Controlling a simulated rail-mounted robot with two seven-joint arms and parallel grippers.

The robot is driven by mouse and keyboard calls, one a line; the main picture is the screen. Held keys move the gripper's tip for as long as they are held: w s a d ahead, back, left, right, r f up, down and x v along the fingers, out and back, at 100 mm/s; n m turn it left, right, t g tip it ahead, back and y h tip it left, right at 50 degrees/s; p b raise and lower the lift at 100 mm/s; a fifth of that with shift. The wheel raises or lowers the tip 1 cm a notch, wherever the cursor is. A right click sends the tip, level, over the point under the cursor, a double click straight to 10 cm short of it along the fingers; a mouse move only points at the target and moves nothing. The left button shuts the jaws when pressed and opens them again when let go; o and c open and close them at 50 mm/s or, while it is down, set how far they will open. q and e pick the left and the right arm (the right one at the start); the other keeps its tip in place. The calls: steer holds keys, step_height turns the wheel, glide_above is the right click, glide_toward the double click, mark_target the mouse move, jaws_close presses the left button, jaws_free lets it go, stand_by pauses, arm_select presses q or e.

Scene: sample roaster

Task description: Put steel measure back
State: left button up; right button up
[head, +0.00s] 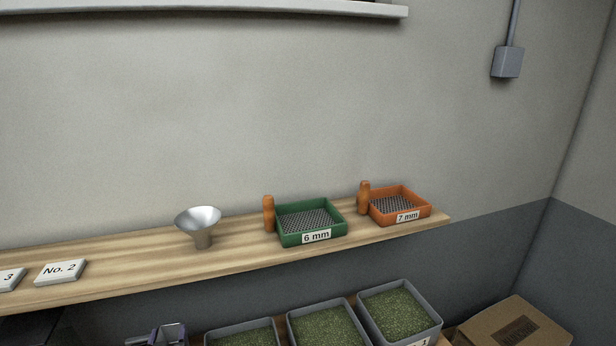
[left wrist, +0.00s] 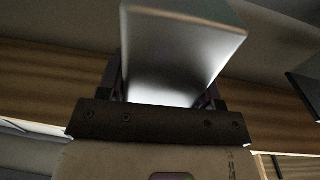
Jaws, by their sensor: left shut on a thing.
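My left gripper (head: 165,337) shows only in part at the bottom edge of the head view, below the shelf. In the left wrist view the left gripper (left wrist: 165,92) is shut on the steel measure (left wrist: 182,48), a smooth, shiny metal piece that sticks out beyond the fingers. Its far end and any contents are hidden. In the head view I cannot clearly tell the measure apart from the gripper. My right gripper is not in view.
The wooden shelf (head: 110,261) holds a steel funnel (head: 199,220), a green 6 mm sieve (head: 283,238), an orange 7 mm sieve (head: 425,210) and label plates (head: 60,271). Shelf space between the No. 2 plate and the funnel is clear. Bins of green beans (head: 400,312) stand below, beside a cardboard box (head: 515,328).

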arm_select(q)
steer(key=s+d+r+m+h, duration=0.1)
steer(key=s+d+r, duration=0.35)
steer(key=r, duration=0.35)
steer(key=s+d+r+m+h, duration=0.1)
steer(key=s+d+r, duration=0.4)
steer(key=r, duration=0.4)
steer(key=s+d+r+h, duration=0.2)
steer(key=s+d, duration=0.1)
steer(key=s, duration=0.3)
step_height(320, 180, down, 7)
steer(key=s+d+m, duration=0.1)
steer(key=s+d, duration=0.1)
step_height(320, 180, up, 19)
steer(key=p, duration=1.8)
steer(key=shift+a+t+h, duration=0.25)
steer(key=shift+t+h, duration=0.05)
